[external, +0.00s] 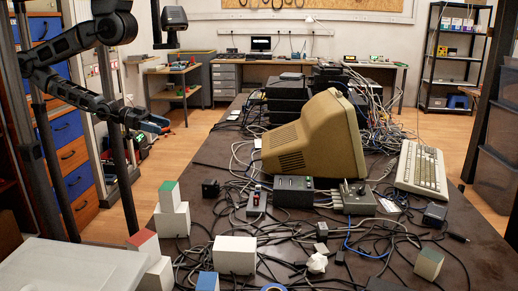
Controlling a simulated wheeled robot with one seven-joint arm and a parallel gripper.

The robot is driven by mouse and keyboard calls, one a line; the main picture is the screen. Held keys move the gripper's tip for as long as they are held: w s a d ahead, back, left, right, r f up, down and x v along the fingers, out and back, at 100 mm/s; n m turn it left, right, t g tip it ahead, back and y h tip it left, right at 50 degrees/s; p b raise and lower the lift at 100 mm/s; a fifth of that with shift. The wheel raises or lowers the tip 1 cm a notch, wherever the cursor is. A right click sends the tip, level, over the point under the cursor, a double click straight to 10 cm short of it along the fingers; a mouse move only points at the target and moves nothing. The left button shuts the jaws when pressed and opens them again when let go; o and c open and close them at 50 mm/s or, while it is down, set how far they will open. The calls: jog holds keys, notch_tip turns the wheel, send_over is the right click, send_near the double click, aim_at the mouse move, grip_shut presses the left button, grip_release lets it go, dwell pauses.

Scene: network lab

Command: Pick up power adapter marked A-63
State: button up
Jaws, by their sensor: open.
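No A-63 marking can be read from this view. Several adapter-like blocks lie among the cables on the dark table (208,158). A black adapter (211,188) sits at the left, behind the white blocks. A dark grey adapter (434,214) sits at the right, below the keyboard. A small grey one (322,230) and a white plug-like one (317,263) lie near the front middle. My gripper (158,124) is at the left, in the air beyond the table's left edge, well apart from all of them. It is open and appears empty; its fingertips are small here.
A keyboard (421,168) is at the right. White blocks (235,255) and tangled cables crowd the front. Stacked black devices (287,100) stand behind.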

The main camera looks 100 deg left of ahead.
jog(key=n+t+h+b, duration=0.1)
jog(key=n+t+b, duration=0.35)
jog(key=n, duration=2.95)
send_near(211, 182)
jog(key=shift+s+a+r+g+b, duration=0.2)
jog(key=shift+s+r+g+b, duration=0.2)
jog(key=shift+s, duration=0.2)
jog(key=shift+s+a+r+g+b, duration=0.25)
jog(key=shift+s+r+b, duration=0.2)
jog(key=shift+s, duration=0.2)
jog(key=shift+w+d+f+n, duration=0.1)
jog(key=shift+d+f+n, duration=0.1)
jog(key=shift+n, duration=0.1)
jog(key=shift+w+n, duration=0.2)
jog(key=shift+n, duration=0.1)
jog(key=w+p, duration=0.1)
jog(key=w, duration=0.5)
jog(key=shift+d+p, duration=0.2)
jog(key=shift+p, duration=0.2)
jog(key=shift+w+d+f+p, duration=0.15)
jog(key=shift+w+p, duration=0.35)
jog(key=shift+w, duration=0.95)
jog(key=shift+w+d+r+p, duration=0.1)
jog(key=shift+w+p, duration=0.4)
jog(key=shift+w, duration=0.9)
jog(key=shift+f, duration=0.1)
